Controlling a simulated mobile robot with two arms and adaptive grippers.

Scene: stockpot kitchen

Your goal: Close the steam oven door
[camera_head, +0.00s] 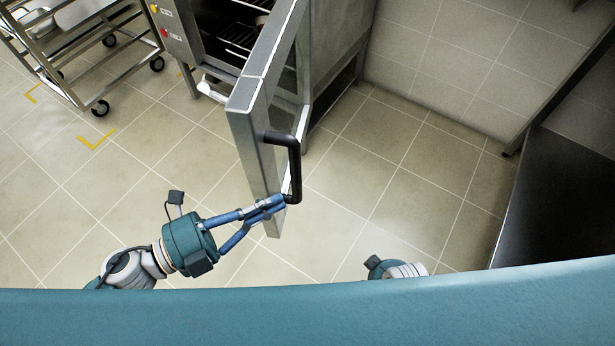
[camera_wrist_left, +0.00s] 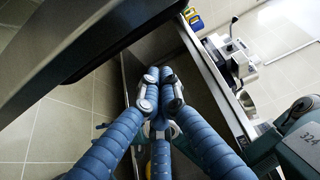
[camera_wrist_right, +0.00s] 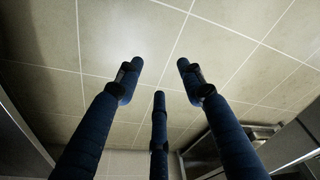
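The steam oven door (camera_head: 255,130) stands wide open in the head view, swung out toward me. Its black bar handle (camera_head: 294,165) is on the right-hand face. My left gripper (camera_head: 279,202) is at the handle's lower end, its fingers drawn together. In the left wrist view its fingertips (camera_wrist_left: 161,92) are close together with nothing visible between them. A large dark bar (camera_wrist_left: 85,45) crosses the upper left there. Whether the fingers touch the handle or the door is unclear. My right gripper (camera_wrist_right: 160,85) has its fingers spread and empty; in the head view it is mostly hidden.
The oven body (camera_head: 335,40) stands at the top, its cavity and racks (camera_head: 238,38) showing. A wheeled rack trolley (camera_head: 85,50) stands at the upper left. A dark steel panel (camera_head: 555,195) is at the right. Tiled floor (camera_head: 375,190) is clear between door and panel.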

